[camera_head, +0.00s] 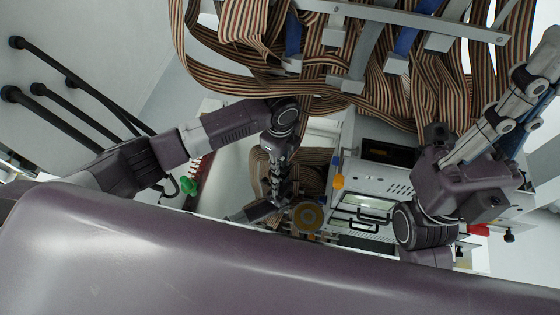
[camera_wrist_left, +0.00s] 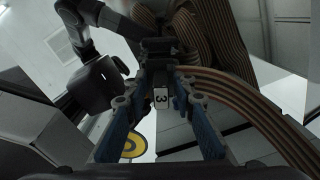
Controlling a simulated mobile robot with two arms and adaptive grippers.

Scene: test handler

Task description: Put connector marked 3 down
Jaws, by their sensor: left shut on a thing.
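The connector marked 3 (camera_wrist_left: 161,98) is dark with a white label bearing a black 3. It shows in the left wrist view between the fingers of my left gripper (camera_wrist_left: 158,82), which is shut on it. A striped brown ribbon cable (camera_wrist_left: 238,88) runs beside it to the right. In the head view my left gripper (camera_head: 258,210) is low in the middle, and the connector cannot be made out there. My right gripper (camera_head: 520,105) is at the upper right.
Several striped ribbon cables (camera_head: 385,100) hang from a grey rack (camera_head: 415,22) overhead. A white equipment unit (camera_head: 372,183) with black handles stands right of my left gripper. A yellow round part (camera_head: 307,216) is close beside that gripper. Black rods (camera_head: 62,112) stick out at left.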

